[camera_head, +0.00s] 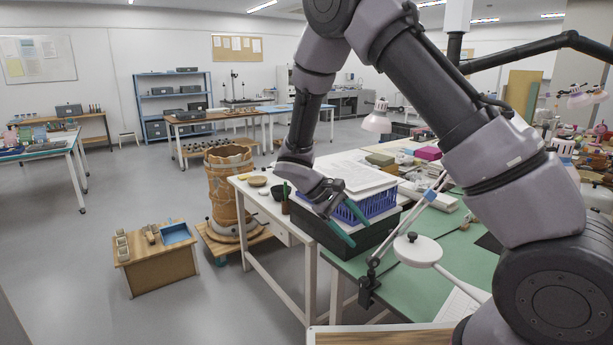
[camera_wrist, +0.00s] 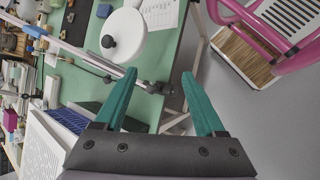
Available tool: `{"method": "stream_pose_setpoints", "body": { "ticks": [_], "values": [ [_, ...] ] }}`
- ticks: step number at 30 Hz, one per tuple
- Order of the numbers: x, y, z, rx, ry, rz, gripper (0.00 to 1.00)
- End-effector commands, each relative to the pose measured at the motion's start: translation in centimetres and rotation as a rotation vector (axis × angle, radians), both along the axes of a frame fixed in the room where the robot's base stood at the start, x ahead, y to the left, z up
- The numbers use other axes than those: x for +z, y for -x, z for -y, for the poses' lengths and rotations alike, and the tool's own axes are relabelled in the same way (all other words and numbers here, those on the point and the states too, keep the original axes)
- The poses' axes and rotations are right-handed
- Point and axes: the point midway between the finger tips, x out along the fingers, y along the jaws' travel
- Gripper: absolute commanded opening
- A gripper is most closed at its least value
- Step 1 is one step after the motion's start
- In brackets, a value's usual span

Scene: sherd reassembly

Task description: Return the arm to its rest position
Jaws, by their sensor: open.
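My gripper (camera_head: 346,226) is open and empty, with its two teal fingers spread apart. In the head view it hangs at the front edge of the black crate, by the corner of the green-topped worktable (camera_head: 466,262). My arm arches from the right side of the picture over the table and down to the gripper. In the wrist view the gripper (camera_wrist: 159,95) shows both fingers with nothing between their tips. Past them are the table edge and the grey floor.
A black crate (camera_head: 318,234) and a blue basket (camera_head: 376,205) with papers are close to the gripper. A white round lamp (camera_head: 417,250) on a clamped arm stands to its right. A wooden barrel-like vessel (camera_head: 229,188) stands left.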

Motion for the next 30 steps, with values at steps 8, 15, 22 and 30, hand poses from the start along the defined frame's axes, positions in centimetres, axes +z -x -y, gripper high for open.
{"method": "stream_pose_setpoints", "body": {
  "ticks": [8,15,22,30],
  "values": [
    [10.4,1.3,3.7,-0.283,-0.338,0.147,0.72],
    [18.4,3.9,7.0,-0.483,-0.598,0.319,0.72],
    [24.8,7.7,9.9,-0.638,-0.818,0.526,0.72],
    [30.0,12.7,12.0,-0.762,-1.017,0.789,0.72]
  ]
}}
